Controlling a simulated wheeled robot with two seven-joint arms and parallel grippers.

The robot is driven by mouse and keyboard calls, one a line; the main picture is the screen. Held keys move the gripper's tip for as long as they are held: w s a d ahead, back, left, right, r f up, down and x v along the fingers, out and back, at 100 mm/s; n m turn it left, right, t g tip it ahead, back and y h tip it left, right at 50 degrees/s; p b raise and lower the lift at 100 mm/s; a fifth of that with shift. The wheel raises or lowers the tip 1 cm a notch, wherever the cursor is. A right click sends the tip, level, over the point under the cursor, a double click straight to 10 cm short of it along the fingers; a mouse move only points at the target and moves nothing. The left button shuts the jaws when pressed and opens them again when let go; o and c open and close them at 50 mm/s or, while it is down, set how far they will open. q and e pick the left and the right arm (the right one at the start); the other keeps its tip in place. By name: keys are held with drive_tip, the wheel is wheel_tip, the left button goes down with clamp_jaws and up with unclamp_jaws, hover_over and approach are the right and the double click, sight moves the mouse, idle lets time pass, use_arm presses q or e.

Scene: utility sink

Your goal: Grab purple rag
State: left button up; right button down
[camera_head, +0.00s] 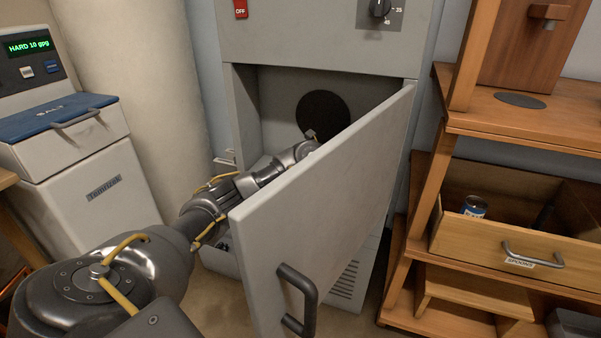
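I do not see a purple rag in this view. My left arm comes in from the lower left and reaches into the open grey cabinet (275,110), behind its swung-out door (325,185). The far end of this arm is at the door's top edge. The door hides what lies beyond, and I cannot make out the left gripper's fingers. My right gripper is not in view. The lower part of the cabinet's inside is hidden by the door and my arm.
The door's black handle (302,300) faces the front. At right, a wooden shelf unit (525,120) has an open drawer (490,243) with a blue can (474,207). At left stands a white machine with a blue lid (55,116). A round column (140,90) stands behind my arm.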

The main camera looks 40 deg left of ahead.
use_arm(q)
drive_tip(key=shift+a, duration=0.15)
clamp_jaws()
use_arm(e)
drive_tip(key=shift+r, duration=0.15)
use_arm(q)
drive_tip(key=shift+r, duration=0.1)
